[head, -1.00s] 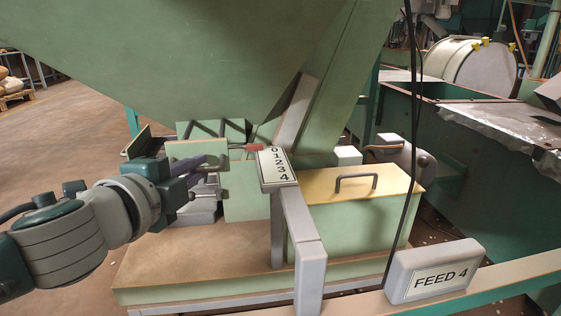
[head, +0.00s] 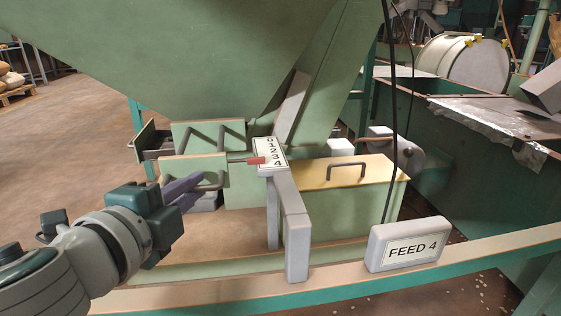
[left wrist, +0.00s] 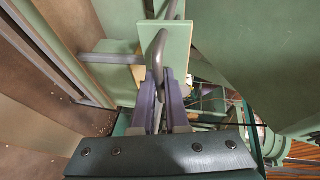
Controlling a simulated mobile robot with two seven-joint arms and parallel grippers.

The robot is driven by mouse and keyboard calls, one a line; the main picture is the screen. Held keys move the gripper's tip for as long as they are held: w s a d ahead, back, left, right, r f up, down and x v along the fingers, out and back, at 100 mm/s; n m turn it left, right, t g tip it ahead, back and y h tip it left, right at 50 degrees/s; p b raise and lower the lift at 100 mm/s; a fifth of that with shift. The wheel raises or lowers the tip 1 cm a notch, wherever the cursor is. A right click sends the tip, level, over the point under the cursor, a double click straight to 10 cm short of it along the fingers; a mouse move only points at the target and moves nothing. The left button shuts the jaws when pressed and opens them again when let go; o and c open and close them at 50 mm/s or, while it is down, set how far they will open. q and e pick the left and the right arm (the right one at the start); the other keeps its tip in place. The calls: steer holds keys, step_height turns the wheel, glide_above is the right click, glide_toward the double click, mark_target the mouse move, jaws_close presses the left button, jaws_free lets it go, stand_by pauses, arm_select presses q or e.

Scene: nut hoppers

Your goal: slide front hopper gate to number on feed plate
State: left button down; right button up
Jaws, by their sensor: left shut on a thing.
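The front hopper gate (head: 195,170) is a pale green plate with a grey bar handle, under the large green hopper (head: 190,50). My left gripper (head: 188,186) is shut on that handle. In the left wrist view its two purple fingers (left wrist: 160,100) close around the handle bar (left wrist: 157,50). A red pointer (head: 257,161) on the gate's rod lies beside the white number scale (head: 272,152), marked 0 to 4. The pointer is level with the lower numbers, around 3 to 4; the exact mark is unclear. The feed plate (head: 408,246) reads FEED 4. My right gripper is not visible.
A second gate (head: 207,135) with its own handle sits behind the front one. A green box with a yellow lid (head: 325,172) and handle stands right of the grey scale post (head: 297,240). A black cable hangs in front of the box. Floor at left is open.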

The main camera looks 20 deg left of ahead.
arm_select(q)
steer(key=c, duration=1.1)
jaws_free()
steer(key=shift+s+d, duration=0.1)
steer(key=shift+o, duration=0.9)
steer(key=p+v, duration=0.1)
steer(key=v, duration=0.9)
